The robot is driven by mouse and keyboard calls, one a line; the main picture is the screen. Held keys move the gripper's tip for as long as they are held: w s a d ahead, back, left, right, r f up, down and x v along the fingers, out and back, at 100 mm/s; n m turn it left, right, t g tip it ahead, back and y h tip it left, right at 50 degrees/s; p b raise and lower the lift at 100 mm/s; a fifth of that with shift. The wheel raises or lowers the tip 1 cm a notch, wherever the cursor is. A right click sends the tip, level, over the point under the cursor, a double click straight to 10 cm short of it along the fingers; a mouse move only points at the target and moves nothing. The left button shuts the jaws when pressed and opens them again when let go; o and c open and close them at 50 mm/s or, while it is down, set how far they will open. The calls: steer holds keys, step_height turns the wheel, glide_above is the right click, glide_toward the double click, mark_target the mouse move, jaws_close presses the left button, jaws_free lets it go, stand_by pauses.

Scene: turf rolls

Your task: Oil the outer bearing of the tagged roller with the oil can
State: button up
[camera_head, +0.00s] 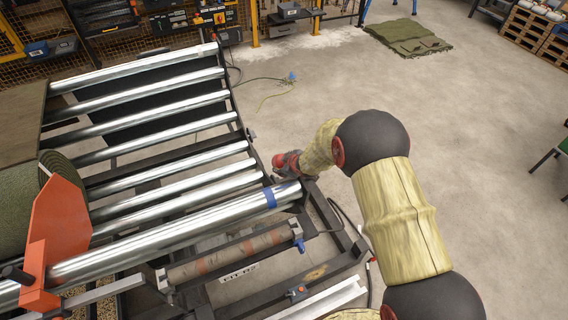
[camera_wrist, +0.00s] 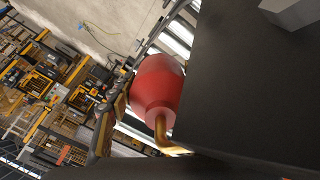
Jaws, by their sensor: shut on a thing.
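The tagged roller (camera_head: 215,218) is a long steel roller with a blue band (camera_head: 270,197) near its right end. Its outer bearing, at the frame rail on that end, is too small to make out clearly. My gripper (camera_head: 283,168) is just beyond that end, beside the frame. It is shut on the red oil can (camera_head: 291,158); the fingers are small and partly hidden in the head view. In the wrist view the oil can (camera_wrist: 157,84) shows a rounded red body and a bent brass spout (camera_wrist: 162,133). I cannot tell whether the spout tip touches anything.
Several other steel rollers (camera_head: 150,104) lie parallel in the dark frame. An orange plate (camera_head: 58,218) stands by a turf roll (camera_head: 28,205) at left. A rusty roller (camera_head: 230,251) lies nearer. A cable (camera_head: 262,80) trails on the floor. Open concrete lies to the right.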

steer(key=shift+r+p, duration=2.8)
steer(key=shift+r, duration=0.75)
